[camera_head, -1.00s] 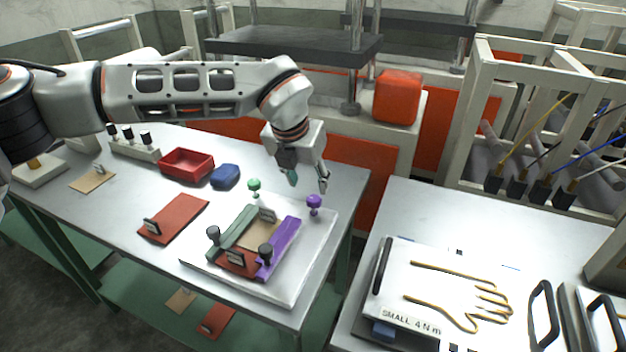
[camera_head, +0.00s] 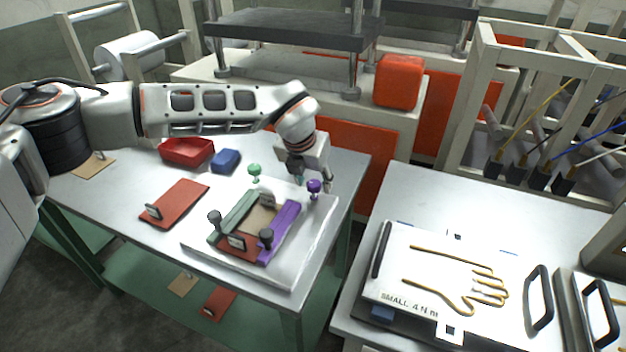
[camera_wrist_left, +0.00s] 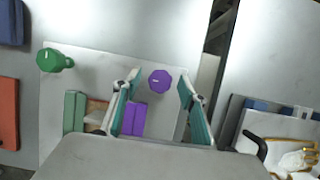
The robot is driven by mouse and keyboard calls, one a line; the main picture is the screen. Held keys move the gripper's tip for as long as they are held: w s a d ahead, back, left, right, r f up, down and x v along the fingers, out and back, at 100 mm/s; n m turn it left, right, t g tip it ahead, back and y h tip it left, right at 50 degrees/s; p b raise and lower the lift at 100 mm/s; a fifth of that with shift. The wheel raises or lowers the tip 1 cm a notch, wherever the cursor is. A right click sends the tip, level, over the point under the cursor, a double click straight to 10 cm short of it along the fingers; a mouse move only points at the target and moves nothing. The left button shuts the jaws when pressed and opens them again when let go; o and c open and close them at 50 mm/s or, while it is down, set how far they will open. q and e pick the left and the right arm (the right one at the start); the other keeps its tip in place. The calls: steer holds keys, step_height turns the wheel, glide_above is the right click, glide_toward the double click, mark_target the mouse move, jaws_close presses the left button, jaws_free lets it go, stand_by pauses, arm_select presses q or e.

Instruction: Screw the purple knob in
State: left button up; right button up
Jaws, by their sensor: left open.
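The purple knob (camera_head: 314,187) stands upright at the far right corner of the white plate (camera_head: 296,283), beside the end of the purple bar (camera_head: 284,228). My left gripper (camera_head: 313,184) is open, pointing down, right at the knob. In the left wrist view the knob (camera_wrist_left: 160,80) shows between and just beyond the two open fingers (camera_wrist_left: 160,84), touching neither that I can see. The green knob (camera_head: 254,169) stands at the plate's far edge, next to the green bar (camera_head: 236,216). My right gripper is not in view.
A red plate (camera_head: 174,203), a red tray (camera_head: 187,151) and a blue box (camera_head: 226,161) lie to the left. A second table with a glove form (camera_head: 455,270) stands at right across a gap.

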arm_select(q)
steer(key=c, duration=1.1)
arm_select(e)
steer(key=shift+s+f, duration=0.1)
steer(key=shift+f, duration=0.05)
